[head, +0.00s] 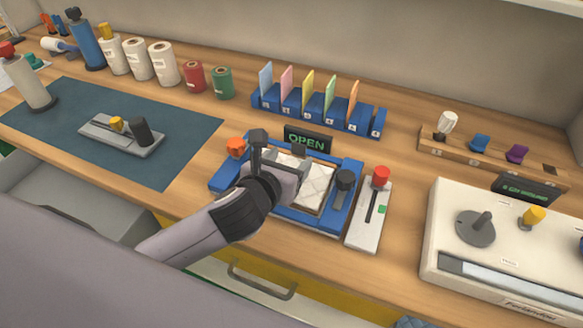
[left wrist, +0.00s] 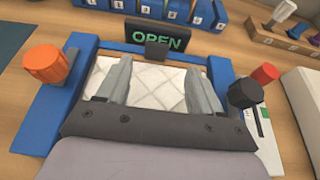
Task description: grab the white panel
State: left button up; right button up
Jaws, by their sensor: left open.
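The white quilted panel (head: 315,183) lies flat in a blue frame (head: 338,215) on the wooden bench. It also shows in the left wrist view (left wrist: 156,85), between and around my fingers. My left gripper (head: 275,162) is above the panel, its two grey fingers spread apart and pointing over it. In the left wrist view my left gripper (left wrist: 155,85) holds nothing that I can see. I cannot tell how far the fingertips are above the panel. My right gripper does not show in either view.
An "OPEN" sign (head: 307,140) stands behind the frame. An orange knob (head: 236,147) and a dark knob (head: 345,178) rise at its sides. A red-knobbed lever plate (head: 370,215) is to the right. A blue rack with colored cards (head: 318,115) stands behind.

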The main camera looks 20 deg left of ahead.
aim_at(298, 149)
pick_arm(q)
jog(key=shift+a+x, duration=0.1)
jog(key=shift+x, duration=1.35)
jog(key=shift+a+x, duration=0.15)
jog(key=shift+x, duration=1.3)
jog(key=shift+s+f, duration=0.1)
grip_shut()
